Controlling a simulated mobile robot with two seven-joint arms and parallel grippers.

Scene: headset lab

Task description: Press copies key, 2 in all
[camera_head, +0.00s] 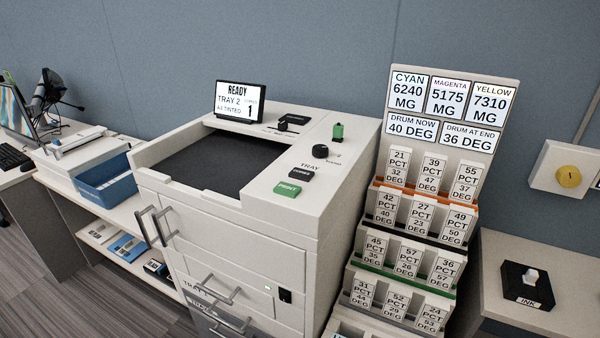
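The copies key (300,173) is a small black key with faint white lettering on the printer's right top panel. It sits just behind the green PRINT key (288,189). The printer's display (240,101) stands at the back of the top and reads READY, TRAY 2, AS TINTED, with a 1 under a small label that looks like copies. Neither of my grippers is in view, and nothing touches the key.
The printer (250,215) also carries a tray knob (320,151), a green-topped part (338,132) and another black knob (282,125). A rack of labelled cards (430,170) stands close on the right. A blue bin (105,185) sits left. Space above the keys is clear.

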